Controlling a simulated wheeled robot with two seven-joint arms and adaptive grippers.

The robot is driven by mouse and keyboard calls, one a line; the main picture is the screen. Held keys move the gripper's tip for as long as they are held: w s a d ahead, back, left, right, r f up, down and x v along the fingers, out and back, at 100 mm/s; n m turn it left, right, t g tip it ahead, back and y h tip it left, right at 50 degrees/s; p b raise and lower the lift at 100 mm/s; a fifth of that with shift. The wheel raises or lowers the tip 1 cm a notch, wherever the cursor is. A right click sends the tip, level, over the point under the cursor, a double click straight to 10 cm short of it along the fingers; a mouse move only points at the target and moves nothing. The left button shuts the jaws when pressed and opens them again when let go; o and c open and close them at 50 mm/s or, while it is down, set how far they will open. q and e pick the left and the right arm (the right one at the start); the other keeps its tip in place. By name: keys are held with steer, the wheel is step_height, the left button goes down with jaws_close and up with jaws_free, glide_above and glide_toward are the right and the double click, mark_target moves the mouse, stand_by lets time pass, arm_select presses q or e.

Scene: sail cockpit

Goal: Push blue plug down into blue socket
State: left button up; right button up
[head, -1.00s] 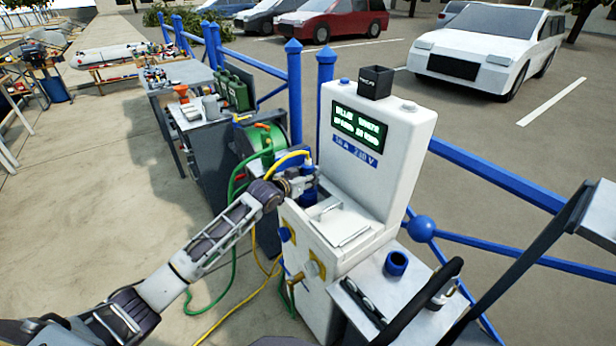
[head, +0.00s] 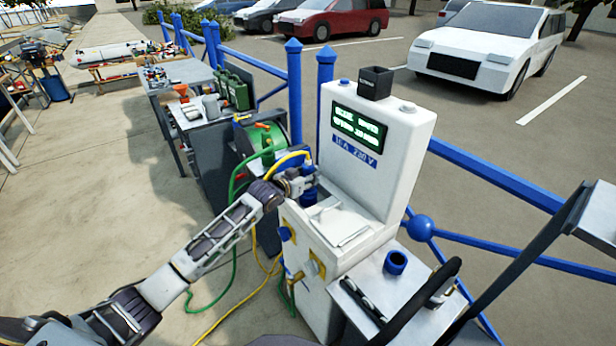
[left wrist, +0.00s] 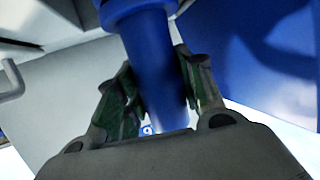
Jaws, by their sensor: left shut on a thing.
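My left gripper (head: 307,183) is at the left side of the white pedestal (head: 375,135), beside its sloping front. It is shut on the blue plug (left wrist: 152,60), a blue cylinder with a wider collar, which runs between the two fingers in the left wrist view. In the head view the plug is mostly hidden by the gripper and the yellow cable. A blue part (head: 309,197), which looks like the blue socket, shows just below the gripper. I cannot tell how deep the plug sits in it. My right gripper is not in view.
A blue cup-like part (head: 396,262) stands on the side shelf. Blue railings (head: 500,180) run behind the pedestal.

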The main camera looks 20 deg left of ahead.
arm_select(q)
steer(key=shift+f, duration=0.45)
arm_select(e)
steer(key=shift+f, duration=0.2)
arm_select(q)
steer(key=o, duration=0.9)
steer(key=shift+o, duration=0.2)
steer(key=shift+f, duration=0.15)
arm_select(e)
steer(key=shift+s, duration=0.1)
arm_select(q)
steer(key=shift+p+v, duration=1.15)
steer(key=shift+v, duration=0.35)
steer(key=shift+p+v, duration=2.4)
steer(key=shift+v, duration=0.3)
steer(key=shift+p+v, duration=1.1)
steer(key=shift+v, duration=0.3)
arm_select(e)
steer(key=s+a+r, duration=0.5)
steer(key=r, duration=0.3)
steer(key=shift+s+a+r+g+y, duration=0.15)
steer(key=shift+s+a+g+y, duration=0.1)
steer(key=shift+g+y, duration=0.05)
